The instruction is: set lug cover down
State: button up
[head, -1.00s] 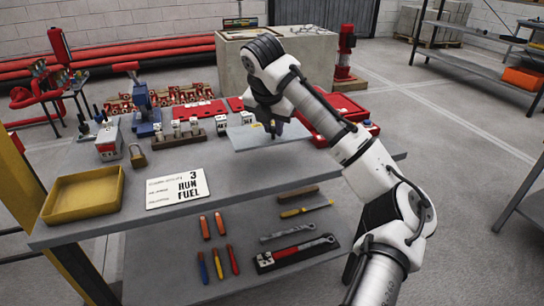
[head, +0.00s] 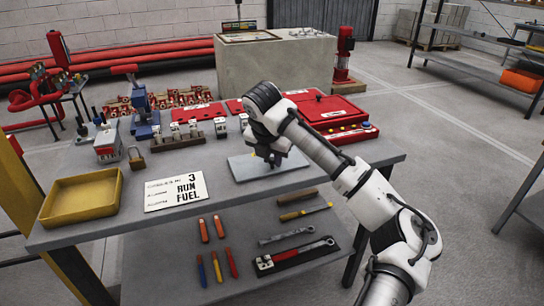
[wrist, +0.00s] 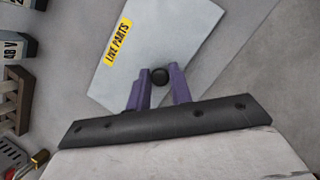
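The lug cover (head: 247,168) is a flat, light grey plate with a black knob and a yellow "LIVE PARTS" label. In the head view it lies level at the grey bench top, near the front edge right of the sign; whether it touches the bench I cannot tell. In the wrist view the plate (wrist: 190,35) spreads beyond my fingers. My gripper (wrist: 159,75) has its two purple fingers on either side of the knob, close against it. In the head view my gripper (head: 271,160) is over the plate, and my wrist hides part of it.
Small white-and-black blocks (head: 220,127) stand behind the plate. A red case (head: 330,110) is behind right. Tools lie on the lower shelf (head: 190,285).

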jog(key=o, duration=0.4)
